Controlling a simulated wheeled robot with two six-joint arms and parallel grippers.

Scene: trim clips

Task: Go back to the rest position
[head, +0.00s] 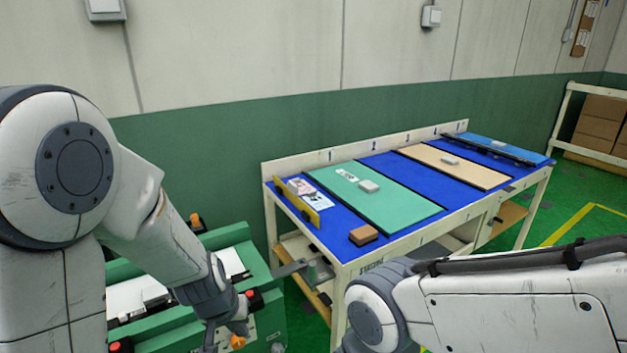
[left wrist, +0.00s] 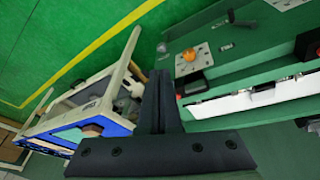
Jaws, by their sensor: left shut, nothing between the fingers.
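My left gripper (head: 212,335) hangs at the lower end of my left arm, in front of the green fixture (head: 190,345). In the left wrist view its dark fingers (left wrist: 159,80) are together with nothing between them. The green fixture (left wrist: 225,90) lies close to the right of the fingers there, with an orange knob (left wrist: 189,54) and a white strip (left wrist: 245,98). My right arm crosses the lower right of the head view; its gripper is out of the picture.
A workbench (head: 400,235) with a blue top carries a green mat (head: 400,208), a beige mat (head: 470,168) and a brown block (head: 363,235). A rack with cardboard boxes (head: 600,118) stands at the far right. Green floor (head: 580,230) with yellow lines is open beyond the bench.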

